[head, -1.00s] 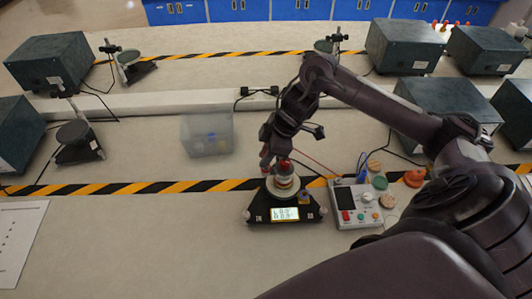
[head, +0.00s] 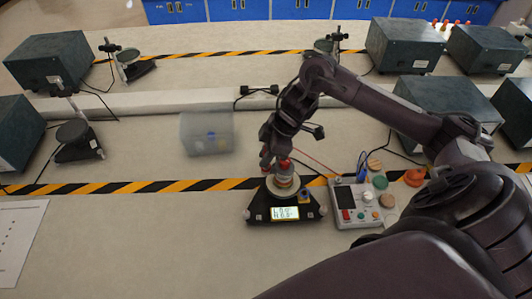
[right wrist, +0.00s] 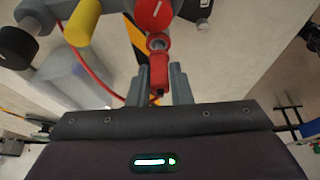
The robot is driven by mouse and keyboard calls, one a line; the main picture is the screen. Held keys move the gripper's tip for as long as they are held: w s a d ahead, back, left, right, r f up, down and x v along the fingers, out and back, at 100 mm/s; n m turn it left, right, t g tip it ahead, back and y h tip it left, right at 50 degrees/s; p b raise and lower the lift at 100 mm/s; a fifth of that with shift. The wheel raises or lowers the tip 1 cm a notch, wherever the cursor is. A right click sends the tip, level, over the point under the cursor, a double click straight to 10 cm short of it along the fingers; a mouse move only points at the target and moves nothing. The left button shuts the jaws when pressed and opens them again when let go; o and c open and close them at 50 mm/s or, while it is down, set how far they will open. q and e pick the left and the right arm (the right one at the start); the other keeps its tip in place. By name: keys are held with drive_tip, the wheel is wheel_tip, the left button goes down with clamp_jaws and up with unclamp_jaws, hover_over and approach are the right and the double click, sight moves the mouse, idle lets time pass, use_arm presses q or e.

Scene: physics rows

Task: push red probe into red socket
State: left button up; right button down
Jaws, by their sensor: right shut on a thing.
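In the right wrist view my right gripper (right wrist: 159,76) is shut on the red probe (right wrist: 158,68), with a finger on each side. The probe's front end points at the red socket (right wrist: 157,41), a red ring with a grey centre. They appear to meet; how deep the probe sits cannot be told. In the head view my right gripper (head: 270,161) is low over the round-topped black instrument (head: 285,212) with a lit display. The gripper hides much of the contact there. My left gripper is not in view.
A grey meter box (head: 357,203) stands right of the instrument. A red cable (right wrist: 98,76) runs beside the fingers. A yellow cylinder (right wrist: 82,22) and a red knob (right wrist: 153,13) are close by. A clear bin (head: 207,134) stands left. The front-left table is mostly clear.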

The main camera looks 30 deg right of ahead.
drive_tip(key=shift+f+b, duration=0.45)
drive_tip(key=shift+f, duration=0.45)
idle(0.5)
drive_tip(key=c, duration=1)
unclamp_jaws()
drive_tip(key=shift+r, duration=0.1)
wheel_tip(320, 180, up, 8)
drive_tip(key=p, duration=0.8)
drive_tip(key=shift+f, duration=0.25)
drive_tip(key=shift+f, duration=0.1)
drive_tip(key=shift+s, duration=0.1)
